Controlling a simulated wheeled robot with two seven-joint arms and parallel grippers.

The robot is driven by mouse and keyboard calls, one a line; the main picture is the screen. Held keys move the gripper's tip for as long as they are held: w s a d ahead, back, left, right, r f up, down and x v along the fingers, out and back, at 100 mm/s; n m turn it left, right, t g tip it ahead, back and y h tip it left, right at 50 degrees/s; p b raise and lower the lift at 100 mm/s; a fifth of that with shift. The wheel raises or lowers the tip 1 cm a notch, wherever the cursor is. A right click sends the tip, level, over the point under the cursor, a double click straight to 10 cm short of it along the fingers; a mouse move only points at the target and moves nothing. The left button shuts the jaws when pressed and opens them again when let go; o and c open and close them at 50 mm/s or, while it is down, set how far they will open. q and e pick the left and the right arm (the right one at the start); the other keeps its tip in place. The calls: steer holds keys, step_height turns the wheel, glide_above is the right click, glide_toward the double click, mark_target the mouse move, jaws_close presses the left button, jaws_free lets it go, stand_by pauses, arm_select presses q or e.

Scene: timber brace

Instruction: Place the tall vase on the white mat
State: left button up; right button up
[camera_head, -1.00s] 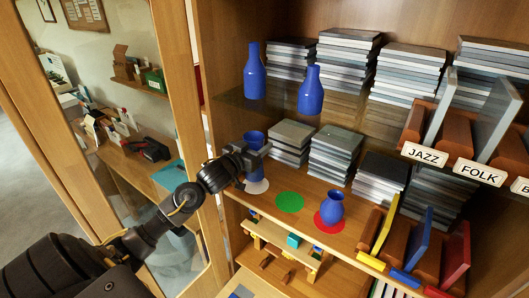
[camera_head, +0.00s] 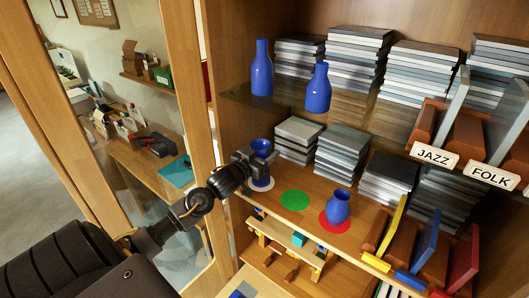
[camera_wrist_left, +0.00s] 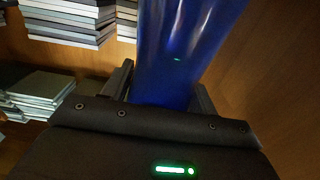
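The tall blue vase (camera_head: 262,147) is upright in the lower bay of the shelf, over the white mat (camera_head: 268,185). Its base appears to rest on the mat, but the gripper hides part of it. My left gripper (camera_head: 260,161) reaches in from the left with its fingers around the vase's middle. In the left wrist view, the vase (camera_wrist_left: 180,50) fills the space between both fingers, which appear to press on it. My right gripper is not in view.
A shorter blue vase (camera_head: 338,206) stands on a red mat (camera_head: 328,225). A green mat (camera_head: 295,201) between is empty. Two blue bottles, one left (camera_head: 262,70) and one right (camera_head: 319,88), stand on the glass shelf above. Stacked cases (camera_head: 341,150) stand behind. A wooden door frame (camera_head: 190,100) is left.

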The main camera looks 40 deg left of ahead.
arm_select(q)
steer(key=o, duration=0.3)
steer(key=shift+r, duration=0.1)
steer(key=shift+r, duration=0.1)
steer(key=shift+s, duration=0.25)
steer(key=shift+s+d+b, duration=0.2)
steer(key=shift+s+b, duration=2.3)
steer(key=shift+s, duration=3.3)
